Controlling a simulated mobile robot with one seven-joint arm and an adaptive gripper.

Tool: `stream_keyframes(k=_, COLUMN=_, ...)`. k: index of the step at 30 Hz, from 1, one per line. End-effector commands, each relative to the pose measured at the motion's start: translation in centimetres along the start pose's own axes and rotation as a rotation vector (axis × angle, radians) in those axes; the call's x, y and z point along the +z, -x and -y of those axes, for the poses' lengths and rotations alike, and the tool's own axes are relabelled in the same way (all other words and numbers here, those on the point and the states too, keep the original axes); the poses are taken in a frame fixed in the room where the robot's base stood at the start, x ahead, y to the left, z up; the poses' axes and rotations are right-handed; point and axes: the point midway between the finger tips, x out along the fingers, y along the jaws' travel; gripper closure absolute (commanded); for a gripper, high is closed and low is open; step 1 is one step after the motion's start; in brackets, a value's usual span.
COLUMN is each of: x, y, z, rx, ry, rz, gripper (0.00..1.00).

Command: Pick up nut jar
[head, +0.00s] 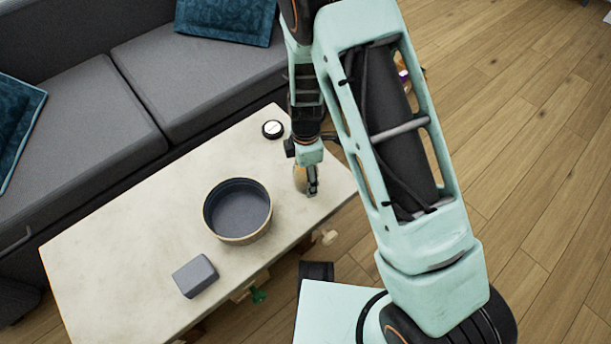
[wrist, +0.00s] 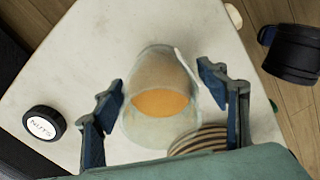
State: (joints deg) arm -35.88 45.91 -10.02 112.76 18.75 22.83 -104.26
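A small round black item with a white top marked "NUTS" (wrist: 44,124) is at the left of the wrist view. In the head view it stands near the table's far edge (head: 272,129); whether it is a full jar or only a lid I cannot tell. My gripper (wrist: 165,95) is open, its blue fingers on either side of a clear glass vessel with orange contents (wrist: 160,103). Neither finger clearly touches the glass. In the head view my gripper (head: 311,190) points down at the amber vessel (head: 299,178), which it partly hides. The "NUTS" item is outside the fingers.
A pale table (head: 110,250) carries a dark round bowl (head: 238,212) left of my gripper and a grey block (head: 195,276) nearer the front. A striped curved edge (wrist: 200,140), seemingly the bowl, lies close by the right finger. A grey sofa (head: 190,75) stands behind.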

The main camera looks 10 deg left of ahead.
Motion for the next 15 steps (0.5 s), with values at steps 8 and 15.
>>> stream_keyframes(k=8, x=-0.01, y=0.02, z=0.01, rx=0.000, ry=0.000, rz=0.000, gripper=0.66)
stream_keyframes(k=15, x=-0.02, y=0.05, z=-0.03, rx=0.001, ry=0.000, rz=0.000, gripper=0.83)
